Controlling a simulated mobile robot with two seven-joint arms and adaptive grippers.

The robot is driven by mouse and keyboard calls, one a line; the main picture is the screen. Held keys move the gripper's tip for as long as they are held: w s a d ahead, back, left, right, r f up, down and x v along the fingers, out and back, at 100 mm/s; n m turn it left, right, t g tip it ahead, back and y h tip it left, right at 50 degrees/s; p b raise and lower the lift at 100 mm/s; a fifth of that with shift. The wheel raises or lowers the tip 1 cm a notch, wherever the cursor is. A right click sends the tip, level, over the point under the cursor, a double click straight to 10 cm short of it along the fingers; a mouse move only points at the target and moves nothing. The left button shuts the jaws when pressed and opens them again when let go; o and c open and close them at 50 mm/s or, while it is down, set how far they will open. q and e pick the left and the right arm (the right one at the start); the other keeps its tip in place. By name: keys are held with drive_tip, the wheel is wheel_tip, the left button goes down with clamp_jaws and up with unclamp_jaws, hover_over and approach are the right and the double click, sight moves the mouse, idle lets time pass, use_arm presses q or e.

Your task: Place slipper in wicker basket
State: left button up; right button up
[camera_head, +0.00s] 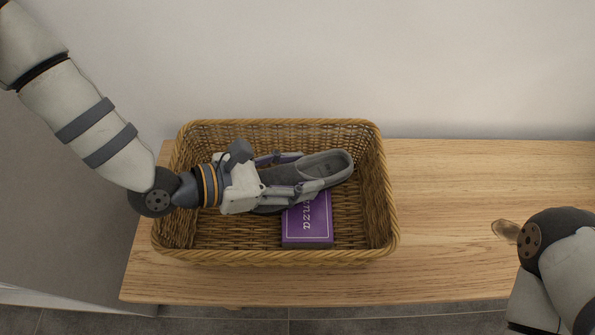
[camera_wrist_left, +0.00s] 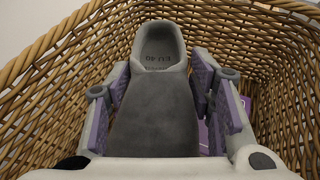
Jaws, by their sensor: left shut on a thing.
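A grey slipper (camera_head: 330,167) is over the inside of the wicker basket (camera_head: 270,257), its heel toward the right. My left gripper (camera_head: 296,175) is shut on the slipper, with one finger on each side of it. In the left wrist view the slipper (camera_wrist_left: 155,110) lies between the fingers, and the basket wall (camera_wrist_left: 270,45) surrounds it. I cannot tell whether the slipper touches the basket's floor. My right gripper is out of view; only part of my right arm shows at the right edge.
A purple box (camera_head: 308,226) lies in the basket beside and partly under the slipper. The basket stands on a wooden bench (camera_head: 450,215) against a pale wall. A brown object (camera_head: 507,230) shows partly beside my right arm.

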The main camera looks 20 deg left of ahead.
sight(288, 174)
use_arm(q)
drive_tip(key=shift+r, duration=0.15)
drive_tip(key=shift+f, duration=0.45)
drive_tip(key=o, duration=1.2)
drive_tip(key=shift+c, duration=0.2)
drive_tip(key=shift+r, duration=0.3)
drive_tip(key=p+v, duration=0.2)
drive_tip(key=v, duration=0.1)
drive_tip(key=p+v, duration=0.2)
drive_tip(key=v, duration=0.1)
drive_tip(key=shift+a+r, duration=0.15)
drive_tip(key=shift+r, duration=0.3)
drive_tip(key=shift+s+a, duration=0.25)
drive_tip(key=shift+s, duration=0.05)
drive_tip(key=shift+s+a, duration=0.15)
